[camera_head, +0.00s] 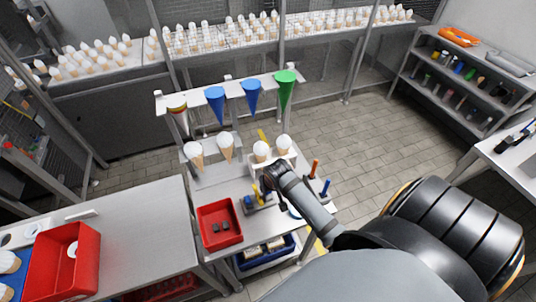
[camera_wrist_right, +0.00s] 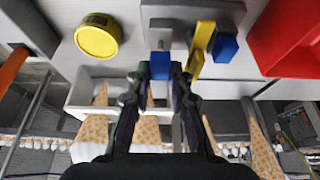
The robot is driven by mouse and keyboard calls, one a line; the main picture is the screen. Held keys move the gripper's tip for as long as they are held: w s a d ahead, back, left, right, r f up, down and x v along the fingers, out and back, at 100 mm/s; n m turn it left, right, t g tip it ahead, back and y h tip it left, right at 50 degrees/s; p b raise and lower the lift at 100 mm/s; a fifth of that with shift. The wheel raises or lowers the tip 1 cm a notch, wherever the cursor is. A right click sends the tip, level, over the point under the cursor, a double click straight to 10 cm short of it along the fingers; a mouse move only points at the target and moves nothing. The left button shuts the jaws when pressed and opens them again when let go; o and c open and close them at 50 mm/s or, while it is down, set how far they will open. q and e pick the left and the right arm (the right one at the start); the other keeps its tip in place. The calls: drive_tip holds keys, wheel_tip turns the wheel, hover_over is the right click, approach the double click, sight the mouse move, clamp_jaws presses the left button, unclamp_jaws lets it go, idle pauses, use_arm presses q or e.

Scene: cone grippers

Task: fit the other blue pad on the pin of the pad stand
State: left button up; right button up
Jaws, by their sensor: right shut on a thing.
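My right gripper (camera_wrist_right: 161,76) is shut on a blue pad (camera_wrist_right: 160,65) at the grey pad stand (camera_wrist_right: 176,12). Whether the pad is on the pin cannot be told, since the fingers and pad cover that spot. Another blue pad (camera_wrist_right: 225,47) is on the right in the wrist view, beside a slanted yellow piece (camera_wrist_right: 200,46) at the stand. My left gripper is not in view.
A red tray (camera_head: 202,214) with dark pieces stands left of the stand. Behind is a white holder (camera_wrist_right: 75,98) with ice-cream cones (camera_head: 260,150). A round yellow-topped item (camera_wrist_right: 97,37) is nearby. Orange (camera_head: 315,168) and blue (camera_head: 325,187) handles stand at the right.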

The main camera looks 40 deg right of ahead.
drive_tip(key=shift+f+b, duration=0.75)
drive_tip(key=shift+f, duration=0.7)
idle(1.6)
drive_tip(key=o, duration=0.9)
drive_tip(key=shift+d, duration=0.1)
drive_tip(key=shift+o, duration=1.5)
drive_tip(key=shift+w+r, duration=0.1)
drive_tip(key=shift+r, duration=0.05)
